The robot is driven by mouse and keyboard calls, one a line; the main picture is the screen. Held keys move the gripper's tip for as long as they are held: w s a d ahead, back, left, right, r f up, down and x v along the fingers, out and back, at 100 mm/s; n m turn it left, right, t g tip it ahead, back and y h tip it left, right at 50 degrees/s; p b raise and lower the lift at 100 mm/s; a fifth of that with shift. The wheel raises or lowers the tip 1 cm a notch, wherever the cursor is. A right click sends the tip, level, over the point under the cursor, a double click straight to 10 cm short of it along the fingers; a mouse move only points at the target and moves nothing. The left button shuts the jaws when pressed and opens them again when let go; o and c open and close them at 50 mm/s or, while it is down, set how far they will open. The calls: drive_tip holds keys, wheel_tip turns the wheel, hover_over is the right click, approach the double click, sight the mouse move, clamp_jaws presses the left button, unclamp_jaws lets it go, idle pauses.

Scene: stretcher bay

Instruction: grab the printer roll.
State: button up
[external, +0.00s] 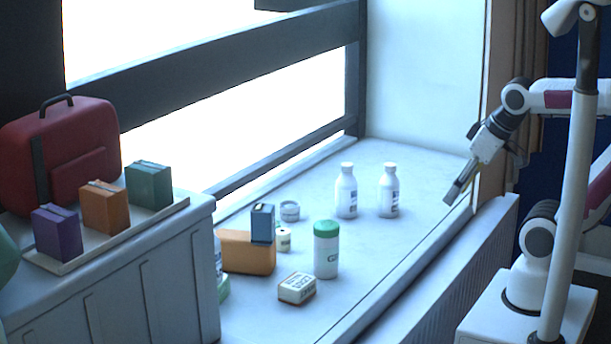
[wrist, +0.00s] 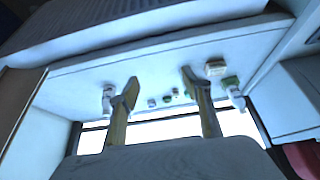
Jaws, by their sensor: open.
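Two small round whitish items stand on the bench among the other goods in the external view. One is a short pale cylinder (external: 284,239) beside the orange box, and the other is a grey-white banded one (external: 289,211) behind it. Either may be the printer roll; I cannot tell which. My gripper (external: 456,190) is at the right, above the bench's front edge, well apart from both. In the wrist view my gripper (wrist: 158,86) is open, its two yellowish fingers apart with nothing between them. Small items show beyond, too small to identify.
Two white bottles (external: 347,191) (external: 388,190) stand at the back. A green-lidded jar (external: 326,250), a white box (external: 297,288), an orange box (external: 247,252) and a blue box (external: 262,223) crowd the small rolls. The bench's right side is clear. A red case (external: 62,150) stands left.

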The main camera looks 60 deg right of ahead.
drive_tip(key=shift+w, duration=0.1)
drive_tip(key=w+d+f+n+t+h, duration=0.1)
drive_tip(key=w+d+f+t, duration=0.15)
drive_tip(key=w, duration=0.95)
drive_tip(key=w+d+f+t, duration=0.1)
drive_tip(key=w+d, duration=0.2)
drive_tip(key=w, duration=1)
drive_tip(key=w+a+f+n+t+y, duration=0.1)
drive_tip(key=w+f+n+t+y, duration=0.1)
drive_tip(key=w+f, duration=0.55)
drive_tip(key=n+y, duration=0.1)
drive_tip(key=y, duration=0.2)
approach(282, 239)
drive_tip(key=shift+w+d+f+t, duration=0.2)
drive_tip(key=shift+w+d, duration=0.3)
drive_tip(key=shift+w, duration=0.1)
drive_tip(key=shift+w+d+f+t, duration=0.15)
drive_tip(key=shift+w+d+f, duration=0.05)
drive_tip(key=shift+w+d, duration=0.4)
drive_tip(key=shift+w+a+f+y, duration=0.1)
drive_tip(key=shift+a+f+y, duration=0.25)
drive_tip(key=shift+f+y, duration=0.1)
drive_tip(key=shift+w+a+f, duration=0.1)
drive_tip(key=shift+x, duration=1.1)
